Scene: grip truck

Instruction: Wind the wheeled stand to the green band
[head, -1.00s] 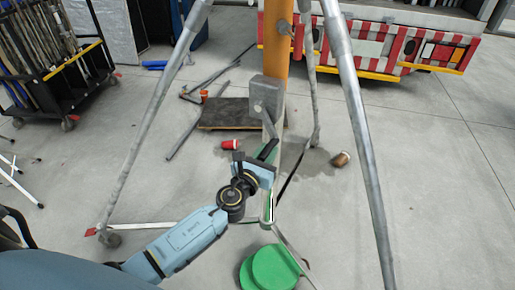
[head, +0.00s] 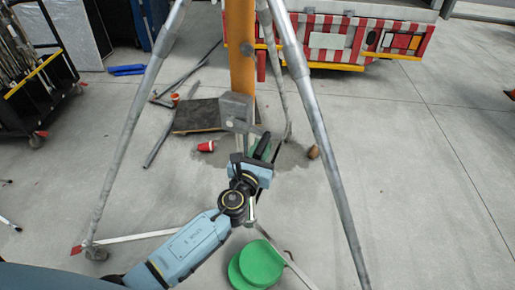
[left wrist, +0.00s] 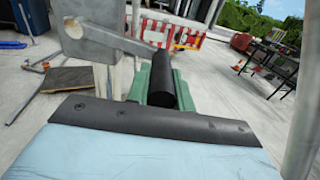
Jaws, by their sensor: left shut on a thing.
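The wheeled stand has an orange column (head: 241,55) between spread grey metal legs (head: 320,150). A grey winch box (head: 236,108) sits low on the column, and it shows at upper left in the left wrist view (left wrist: 88,40). A crank arm (left wrist: 135,44) runs from the box to a black handle (left wrist: 163,84). My left gripper (head: 262,152) is shut on the black handle, to the lower right of the box. Green surfaces show around the handle; I cannot tell whether they belong to my jaws. I cannot make out a green band on the column. My right gripper is not in view.
Green round discs (head: 258,266) are low near my left arm. A rack (head: 30,85) stands left; a red-white striped vehicle (head: 335,42) is behind. Floor on the right is clear.

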